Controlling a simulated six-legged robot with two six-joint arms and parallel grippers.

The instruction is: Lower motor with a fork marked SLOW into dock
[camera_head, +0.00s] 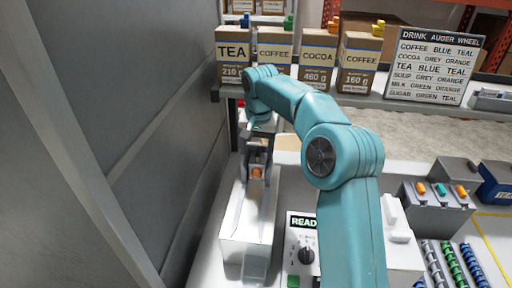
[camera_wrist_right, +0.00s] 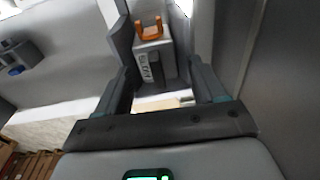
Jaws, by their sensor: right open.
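A grey motor (camera_wrist_right: 154,66) with an orange fork (camera_wrist_right: 150,29) shows in the right wrist view, with SLOW lettered on its side. My right gripper (camera_head: 258,160) is open around or just before the motor, one finger on each side. Whether the fingers touch it I cannot tell. I cannot make out the dock clearly, nor whether the motor sits in it. My left gripper is not in view.
A grey wall (camera_head: 130,130) stands close on the left. A READY panel with a dial (camera_head: 306,255) is right of the housing. Bags of tea, coffee and cocoa stand on the back shelf beside a DRINK AUGER WHEEL sign (camera_head: 433,67). A grey box with coloured tabs (camera_head: 437,208) and several augers (camera_head: 455,262) are at right.

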